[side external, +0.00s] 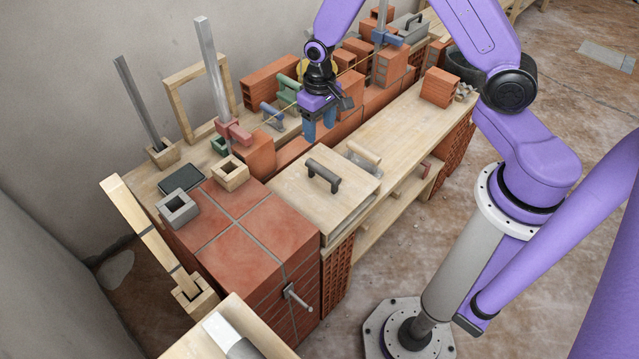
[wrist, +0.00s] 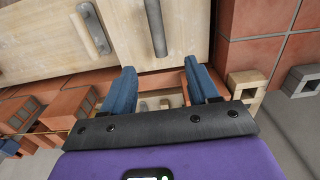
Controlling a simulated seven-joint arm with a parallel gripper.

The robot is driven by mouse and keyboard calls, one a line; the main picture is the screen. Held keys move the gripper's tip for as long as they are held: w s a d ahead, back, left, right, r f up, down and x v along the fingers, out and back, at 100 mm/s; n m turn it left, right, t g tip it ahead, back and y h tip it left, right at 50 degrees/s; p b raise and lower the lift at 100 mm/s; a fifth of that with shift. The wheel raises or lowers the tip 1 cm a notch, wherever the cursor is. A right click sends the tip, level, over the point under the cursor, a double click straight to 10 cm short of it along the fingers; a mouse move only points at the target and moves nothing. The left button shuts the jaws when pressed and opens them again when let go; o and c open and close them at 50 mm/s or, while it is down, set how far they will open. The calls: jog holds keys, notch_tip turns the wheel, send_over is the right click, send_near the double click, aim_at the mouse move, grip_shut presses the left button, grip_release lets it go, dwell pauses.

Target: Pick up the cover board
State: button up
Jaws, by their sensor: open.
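A pale wooden board (side external: 345,200) with a dark bar handle (side external: 323,177) lies flat on the bench beside the red tiled block; I take it as the cover board. In the wrist view the board (wrist: 190,32) and its dark handle (wrist: 156,28) show at the top, ahead of my fingers. My gripper (side external: 319,128) has blue fingers and hangs above the brick row, behind the board and apart from it. In the wrist view my gripper (wrist: 161,86) is open, with nothing held between the fingers.
A light wooden handle (side external: 364,152) lies right beside the board. The red tiled block (side external: 245,225) stands left of it. Upright clamps, including a red one (side external: 234,132), and a wooden frame (side external: 199,95) stand behind. Bricks (side external: 440,87) line the bench; its right top (side external: 420,120) is mostly clear.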

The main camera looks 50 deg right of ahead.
aim_at(319, 166)
jog(key=f, duration=1.7)
jog(key=shift+w+d+f, duration=0.2)
jog(key=shift+f, duration=0.15)
grip_shut()
